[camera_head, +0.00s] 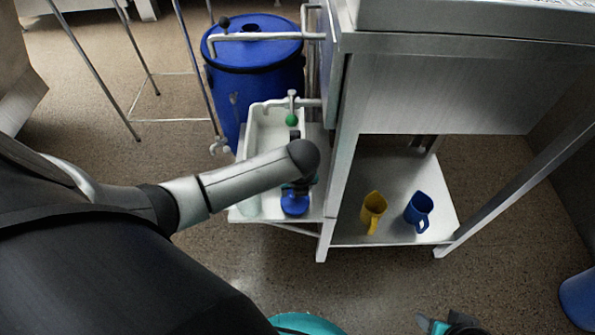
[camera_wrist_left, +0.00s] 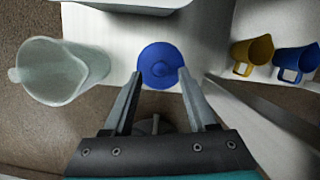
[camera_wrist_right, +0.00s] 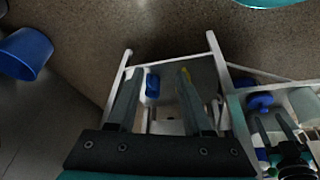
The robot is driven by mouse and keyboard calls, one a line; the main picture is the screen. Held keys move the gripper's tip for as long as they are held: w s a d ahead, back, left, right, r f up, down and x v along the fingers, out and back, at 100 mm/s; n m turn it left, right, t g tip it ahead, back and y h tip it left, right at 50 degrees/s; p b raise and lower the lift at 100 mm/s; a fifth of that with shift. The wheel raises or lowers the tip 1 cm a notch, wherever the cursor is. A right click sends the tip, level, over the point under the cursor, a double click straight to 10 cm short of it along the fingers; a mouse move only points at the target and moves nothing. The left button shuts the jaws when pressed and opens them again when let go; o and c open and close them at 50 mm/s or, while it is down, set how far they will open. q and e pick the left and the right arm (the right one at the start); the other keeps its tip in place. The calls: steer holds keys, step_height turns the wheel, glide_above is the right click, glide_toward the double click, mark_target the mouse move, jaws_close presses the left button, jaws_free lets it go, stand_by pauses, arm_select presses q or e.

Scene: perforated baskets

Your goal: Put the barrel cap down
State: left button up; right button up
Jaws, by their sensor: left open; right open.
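The barrel cap (camera_head: 295,205) is a blue round disc with a small raised middle. It lies on the pale lower shelf beside the white sink, and shows whole in the left wrist view (camera_wrist_left: 158,62). My left gripper (camera_wrist_left: 159,76) is open; its fingertips are on either side of the cap's near part, and I cannot tell whether they touch it. The cap also shows in the right wrist view (camera_wrist_right: 260,101), just beyond the left gripper's fingers. My right gripper (camera_wrist_right: 160,73) is open and empty, away from the cap.
A clear jug (camera_wrist_left: 62,72) stands left of the cap. A yellow jug (camera_head: 373,208) and a blue jug (camera_head: 419,210) stand on the shelf to the right, behind a table leg. The blue barrel (camera_head: 253,75) stands behind the sink (camera_head: 254,135). A blue bucket (camera_head: 578,298) is far right.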

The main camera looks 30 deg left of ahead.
mark_target(297, 210)
arm_select(q)
steer(key=shift+p+v, duration=2.55)
steer(key=shift+v, duration=1.95)
steer(key=s+d+f+n+h, duration=0.1)
steer(key=s+f+n, duration=0.5)
steer(key=n, duration=0.6)
steer(key=s+d+f+n+h, duration=0.1)
steer(key=s+d+f+n, duration=0.2)
steer(key=s+f+n, duration=0.4)
steer(key=s+n, duration=0.3)
steer(key=n, duration=0.3)
steer(key=shift+s+d, duration=0.35)
steer(key=shift+d, duration=0.05)
arm_select(e)
steer(key=s+f+g, duration=0.1)
steer(key=s+f, duration=0.3)
steer(key=f, duration=0.6)
steer(key=shift+d+f+g, duration=0.35)
steer(key=shift+d+g, duration=0.05)
